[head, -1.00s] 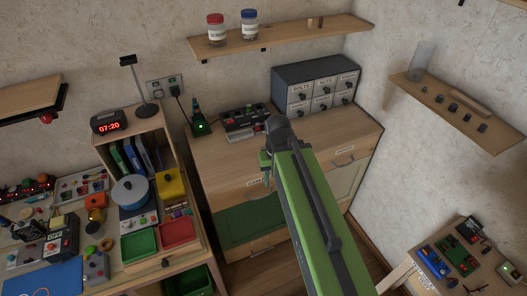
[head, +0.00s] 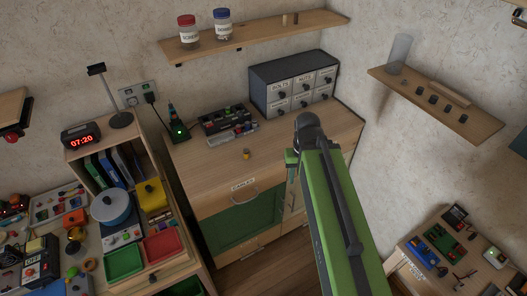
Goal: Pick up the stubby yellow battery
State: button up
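A small, stubby yellow item with a darker part, likely the battery (head: 246,154), stands on the wooden top of the cabinet, near its front edge. It is too small to make out in detail. My gripper (head: 291,168) is at the end of my green arm, to the right of the yellow item in the picture and apart from it. The wrist and arm hide most of the gripper, and its fingers do not show clearly.
A device with coloured knobs (head: 224,119) and a green-lit charger (head: 178,130) sit behind on the cabinet top (head: 205,163). A grey drawer unit (head: 295,84) stands at the back right. A shelf with jars (head: 255,38) hangs above. The cabinet top around the yellow item is clear.

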aim_at(245, 150)
jog(key=z, duration=0.25)
jog(key=k, duration=1.3)
jog(key=u, duration=1.2)
jog(key=i, duration=1.7)
jog(key=u, duration=0.1)
